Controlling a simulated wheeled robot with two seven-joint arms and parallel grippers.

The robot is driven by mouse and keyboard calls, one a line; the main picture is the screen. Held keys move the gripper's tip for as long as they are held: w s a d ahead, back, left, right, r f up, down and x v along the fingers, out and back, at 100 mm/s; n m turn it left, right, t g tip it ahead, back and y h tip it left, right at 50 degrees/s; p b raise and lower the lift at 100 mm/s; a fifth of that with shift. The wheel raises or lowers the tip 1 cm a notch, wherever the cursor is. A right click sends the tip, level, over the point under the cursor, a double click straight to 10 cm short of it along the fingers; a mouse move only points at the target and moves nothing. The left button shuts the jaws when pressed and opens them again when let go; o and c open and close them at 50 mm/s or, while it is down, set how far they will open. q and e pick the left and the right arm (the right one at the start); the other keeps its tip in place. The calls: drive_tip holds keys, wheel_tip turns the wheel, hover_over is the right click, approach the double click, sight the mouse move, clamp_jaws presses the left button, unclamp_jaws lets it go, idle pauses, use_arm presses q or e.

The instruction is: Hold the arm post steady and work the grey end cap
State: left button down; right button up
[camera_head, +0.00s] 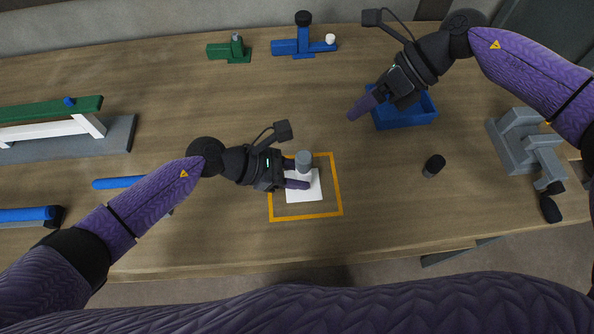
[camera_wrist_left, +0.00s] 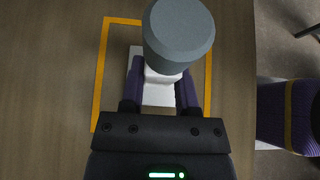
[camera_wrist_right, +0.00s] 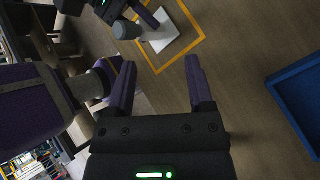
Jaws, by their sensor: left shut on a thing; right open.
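The white arm post (camera_wrist_left: 160,92) stands upright on its square white base (camera_head: 304,194) inside an orange outline. The grey end cap (camera_head: 304,159) sits on top of the post; it also shows in the left wrist view (camera_wrist_left: 178,38) and the right wrist view (camera_wrist_right: 127,30). My left gripper (camera_head: 298,181) is shut on the post below the cap and partly hides it. My right gripper (camera_head: 361,107) is open and empty, above the table, up and to the right of the cap. Its two fingers are apart in the right wrist view (camera_wrist_right: 158,68).
A blue tray (camera_head: 412,121) lies under and beside my right gripper. A dark cap (camera_head: 433,165) stands to the right of the outline (camera_head: 341,190). A grey frame (camera_head: 517,137) is at far right. Green (camera_head: 229,52) and blue (camera_head: 287,47) parts stand at the back.

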sight(307, 156)
use_arm(q)
drive_tip(key=shift+a+f, duration=0.1)
drive_tip(key=shift+f, duration=0.05)
use_arm(e)
drive_tip(key=s+a+n+h, duration=0.1)
drive_tip(key=s+a+n, duration=0.1)
drive_tip(key=s+a+n+h, duration=0.1)
drive_tip(key=a+n, duration=0.1)
drive_tip(key=n, duration=0.1)
drive_tip(key=s+a+n+h, duration=0.2)
drive_tip(key=a, duration=0.1)
drive_tip(key=shift+s+a+f+n, duration=0.1)
drive_tip(key=shift+s+f+n, duration=0.2)
drive_tip(key=shift+s, duration=0.05)
drive_tip(key=shift+a+r+t, duration=0.15)
drive_tip(key=shift+a+t, duration=0.05)
drive_tip(key=shift+t, duration=0.1)
drive_tip(key=shift+a+f+n+h, duration=0.15)
drive_tip(key=shift+f+n+h, duration=0.05)
drive_tip(key=shift+n+h, duration=0.1)
drive_tip(key=shift+x, duration=2.2)
clamp_jaws()
drive_tip(key=shift+r, duration=0.3)
drive_tip(key=shift+r, duration=2.75)
